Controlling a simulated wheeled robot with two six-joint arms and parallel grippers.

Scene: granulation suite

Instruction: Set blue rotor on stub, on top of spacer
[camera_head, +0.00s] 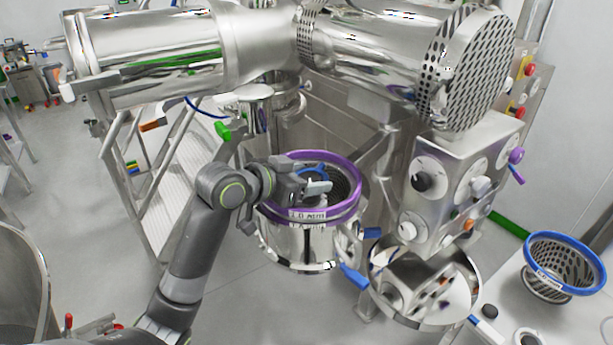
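The blue rotor (314,170) shows only in part, inside the purple-rimmed screen (352,176), which is seated on the mill body. My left gripper (318,187) reaches in from the left over the purple rim, right at the rotor, and covers much of it. Whether its fingers are closed on the rotor or apart cannot be made out. The stub and the spacer are hidden by the gripper, rotor and screen wall, so I cannot tell whether the rotor touches them. My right gripper is not in view.
A blue-rimmed perforated screen (565,262) stands on the white table at the right. A control box (455,180) with knobs is right of the purple screen. A large steel drum (370,50) overhangs behind.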

